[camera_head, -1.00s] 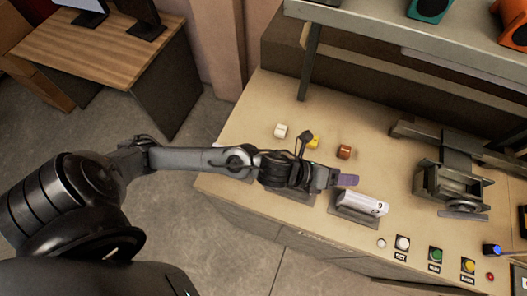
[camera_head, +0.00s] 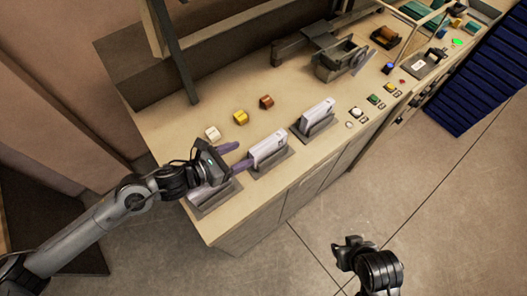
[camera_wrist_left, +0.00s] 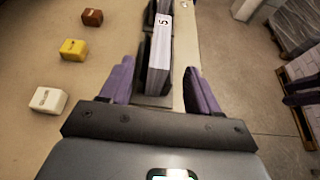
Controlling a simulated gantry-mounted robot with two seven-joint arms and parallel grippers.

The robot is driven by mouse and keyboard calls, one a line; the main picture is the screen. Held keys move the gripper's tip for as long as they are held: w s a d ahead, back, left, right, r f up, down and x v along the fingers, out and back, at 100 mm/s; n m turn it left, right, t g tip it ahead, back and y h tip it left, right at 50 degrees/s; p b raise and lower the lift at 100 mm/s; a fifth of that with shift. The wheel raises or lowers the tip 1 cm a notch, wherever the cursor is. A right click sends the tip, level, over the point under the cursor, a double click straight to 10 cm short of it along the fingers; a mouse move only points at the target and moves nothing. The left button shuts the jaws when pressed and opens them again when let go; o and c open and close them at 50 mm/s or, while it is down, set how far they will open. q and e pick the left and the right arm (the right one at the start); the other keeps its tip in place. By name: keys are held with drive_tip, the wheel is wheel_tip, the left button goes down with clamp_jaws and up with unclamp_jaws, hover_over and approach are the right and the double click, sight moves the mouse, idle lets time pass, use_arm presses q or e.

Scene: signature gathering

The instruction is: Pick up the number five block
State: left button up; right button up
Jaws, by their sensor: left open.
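A white upright block (camera_head: 268,148) stands in a grey holder (camera_head: 273,166) on the bench. It also shows in the left wrist view (camera_wrist_left: 158,65), with a dark mark like a 5 or S near its far end. My left gripper (camera_head: 235,156) is open and empty, its purple fingers pointing at the near end of this block. In the left wrist view my left gripper (camera_wrist_left: 160,85) has a finger on each side of the block's line. Contact cannot be told. My right gripper (camera_head: 348,247) is low in the head view, off the bench; its jaws are unclear.
Another white block (camera_head: 317,115) stands in a holder farther right. A third holder (camera_head: 215,196) is partly hidden under my left gripper. White (camera_head: 213,133), yellow (camera_head: 241,117) and brown (camera_head: 266,102) small blocks lie behind. Buttons (camera_head: 357,112) line the right front edge.

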sight(262, 146)
use_arm(q)
drive_tip(key=p+x, duration=0.1)
drive_tip(key=x, duration=0.3)
drive_tip(key=shift+w+d+r, duration=0.1)
drive_tip(key=shift+w+d, duration=0.05)
drive_tip(key=shift+d, duration=0.05)
drive_tip(key=p+x, duration=0.1)
drive_tip(key=x, duration=0.2)
drive_tip(key=shift+d, duration=0.1)
drive_tip(key=shift+w+d+f, duration=0.25)
drive_tip(key=shift+w+d, duration=0.1)
use_arm(e)
wheel_tip(262, 146, up, 2)
drive_tip(key=shift+r, duration=0.25)
use_arm(q)
drive_tip(key=shift+c, duration=0.2)
clamp_jaws()
use_arm(e)
drive_tip(key=shift+d, duration=0.15)
